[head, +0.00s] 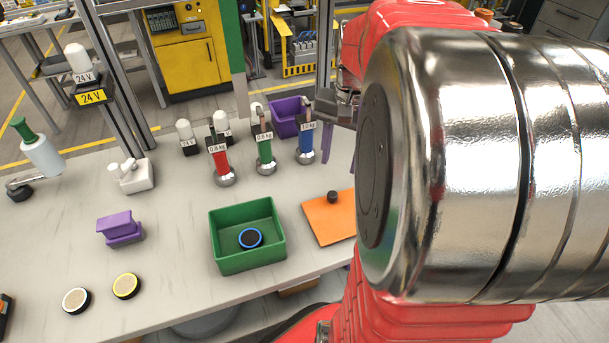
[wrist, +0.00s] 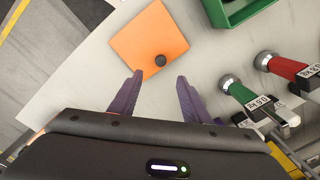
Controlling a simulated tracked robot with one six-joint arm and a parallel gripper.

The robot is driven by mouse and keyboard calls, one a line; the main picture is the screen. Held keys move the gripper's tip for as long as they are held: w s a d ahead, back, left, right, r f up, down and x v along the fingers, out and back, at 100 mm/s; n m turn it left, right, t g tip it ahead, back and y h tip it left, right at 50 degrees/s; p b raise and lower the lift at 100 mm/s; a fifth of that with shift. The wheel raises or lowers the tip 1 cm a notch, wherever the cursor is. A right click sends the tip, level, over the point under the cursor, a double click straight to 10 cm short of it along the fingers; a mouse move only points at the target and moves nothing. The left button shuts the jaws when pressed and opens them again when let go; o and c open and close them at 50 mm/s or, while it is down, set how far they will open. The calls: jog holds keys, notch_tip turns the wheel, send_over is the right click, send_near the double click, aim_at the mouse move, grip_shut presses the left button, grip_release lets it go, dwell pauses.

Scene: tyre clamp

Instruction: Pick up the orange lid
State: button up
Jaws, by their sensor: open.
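The orange lid (head: 324,218) is a flat square plate with a dark round knob (head: 332,196). It lies on the grey table to the right of the green bin, and my arm covers part of its right side in the head view. In the wrist view the lid (wrist: 147,38) is at the upper middle, with its knob (wrist: 161,60) near its lower edge. My gripper (wrist: 158,80) has purple fingers, apart and empty, pointing toward the knob's side of the lid. In the head view the fingers (head: 327,140) show beyond the lid, partly hidden by my arm.
The green bin (head: 222,260) holds a blue-rimmed disc (head: 250,238). Red (head: 218,155), green (head: 264,150) and blue (head: 306,145) handled weights stand behind it. A purple box (head: 285,117) is farther back. Purple blocks (head: 120,229) and two discs (head: 126,286) lie left. Table around the lid is clear.

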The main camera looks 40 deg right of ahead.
send_over(333, 193)
jog(key=shift+s+d+f, duration=0.1)
jog(key=shift+f, duration=1.5)
jog(key=shift+s+d+f, duration=0.1)
jog(key=shift+f, duration=1.45)
jog(key=shift+w+a+f, duration=0.1)
jog(key=shift+f, duration=1.2)
jog(key=shift+a+f, duration=0.1)
jog(key=shift+f, duration=1.2)
jog(key=shift+c, duration=0.3)
grip_shut()
